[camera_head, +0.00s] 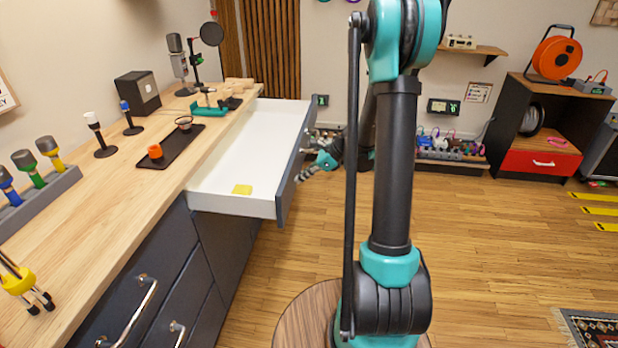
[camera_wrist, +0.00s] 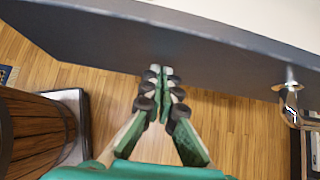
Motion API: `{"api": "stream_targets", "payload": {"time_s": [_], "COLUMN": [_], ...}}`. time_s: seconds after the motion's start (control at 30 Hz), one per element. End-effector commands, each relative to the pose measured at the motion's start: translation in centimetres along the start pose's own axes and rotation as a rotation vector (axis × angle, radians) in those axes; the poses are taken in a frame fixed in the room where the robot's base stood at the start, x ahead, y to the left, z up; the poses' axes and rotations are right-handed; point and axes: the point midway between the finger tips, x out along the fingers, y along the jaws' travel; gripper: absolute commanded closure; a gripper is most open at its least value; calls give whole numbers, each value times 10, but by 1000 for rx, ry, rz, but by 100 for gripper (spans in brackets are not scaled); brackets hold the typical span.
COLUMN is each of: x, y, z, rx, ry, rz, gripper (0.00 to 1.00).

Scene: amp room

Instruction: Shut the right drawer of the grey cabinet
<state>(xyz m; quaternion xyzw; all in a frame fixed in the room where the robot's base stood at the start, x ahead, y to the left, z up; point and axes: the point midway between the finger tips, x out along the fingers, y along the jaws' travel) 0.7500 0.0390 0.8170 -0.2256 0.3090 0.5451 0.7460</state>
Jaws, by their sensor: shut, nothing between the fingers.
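The right drawer (camera_head: 215,180) of the grey cabinet (camera_head: 150,262) stands pulled far out. Its inside is white, with a small yellow block (camera_head: 242,189) lying near the front corner. My gripper (camera_head: 304,174) is outside the drawer, beside its dark grey front panel (camera_head: 290,160). In the wrist view the gripper (camera_wrist: 162,72) is shut and empty, with its fingertips at the front panel (camera_wrist: 115,45). I cannot tell whether they touch it. The drawer's metal handle (camera_wrist: 290,92) is to the right of the fingertips.
Floor to the right is open.

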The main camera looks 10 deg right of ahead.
Motion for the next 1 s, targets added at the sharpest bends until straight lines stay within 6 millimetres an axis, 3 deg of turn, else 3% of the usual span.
{"api": "stream_targets", "payload": {"time_s": [0.57, 0.77, 1.0], "x": [9, 33, 79], "y": [0, 1, 1], "z": [9, 34, 79], "rx": [-2, -4, -6], "ry": [0, -1, 0], "rz": [2, 4, 4], "gripper": [100, 100, 100]}}
